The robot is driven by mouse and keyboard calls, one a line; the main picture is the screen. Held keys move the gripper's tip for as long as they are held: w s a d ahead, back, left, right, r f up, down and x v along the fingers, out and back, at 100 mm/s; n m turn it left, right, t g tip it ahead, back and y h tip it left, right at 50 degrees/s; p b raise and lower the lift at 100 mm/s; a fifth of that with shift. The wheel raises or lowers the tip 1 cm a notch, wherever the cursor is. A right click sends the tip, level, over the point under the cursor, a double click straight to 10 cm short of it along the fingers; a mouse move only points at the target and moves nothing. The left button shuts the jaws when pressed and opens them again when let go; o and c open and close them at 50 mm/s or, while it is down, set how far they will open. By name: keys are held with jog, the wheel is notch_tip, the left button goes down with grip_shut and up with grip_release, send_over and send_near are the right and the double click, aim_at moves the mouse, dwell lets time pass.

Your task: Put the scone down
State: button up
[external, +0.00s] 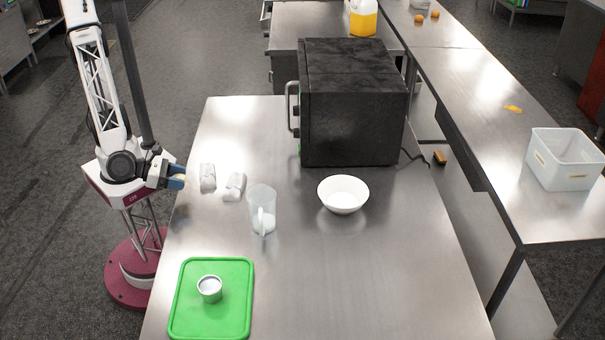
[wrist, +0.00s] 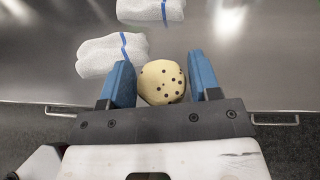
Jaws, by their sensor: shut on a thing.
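The scone (wrist: 161,82) is round and pale yellow with dark spots. It sits between the two blue fingers of my gripper (wrist: 164,85) in the wrist view, and the fingers are shut on it. In the external view my gripper (external: 178,178) is at the left edge of the steel table (external: 330,270). Only a small pale bit of the scone shows there between the fingers. The height of the scone over the table is hard to tell.
Two white wrapped bundles (external: 208,178) (external: 234,186) lie just right of my gripper. Beyond are a clear jug (external: 262,208), a white bowl (external: 343,194) and a black oven (external: 350,105). A green board (external: 185,325) holds a small tin (external: 209,289). The table's front right is clear.

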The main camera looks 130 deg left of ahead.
jog(key=shift+a, duration=0.15)
jog(key=shift+s+a+r, duration=0.1)
jog(key=shift+s+a, duration=0.05)
jog(key=shift+a, duration=0.3)
jog(key=shift+t+h, duration=0.3)
jog(key=shift+t, duration=0.1)
jog(key=s+a, duration=0.1)
jog(key=a, duration=0.2)
jog(key=s+a, duration=0.2)
jog(key=a, duration=0.2)
jog(key=s+a+r, duration=0.1)
jog(key=s+a, duration=0.1)
jog(key=a, duration=0.2)
jog(key=shift+a, duration=0.15)
jog(key=shift+m+h, duration=0.3)
jog(key=shift+m, duration=0.3)
jog(key=s+a, duration=0.2)
jog(key=s, duration=0.1)
jog(key=s+a, duration=0.2)
jog(key=a, duration=0.1)
jog(key=s+a, duration=0.2)
jog(key=s, duration=0.1)
jog(key=shift+s+a+f, duration=0.3)
jog(key=shift+a, duration=0.1)
jog(key=shift+s+a+f, duration=0.15)
jog(key=shift+s+a, duration=0.25)
jog(key=shift+s, duration=0.35)
send_over(245, 158)
jog(key=shift+w+f, duration=0.1)
jog(key=shift+f, duration=0.65)
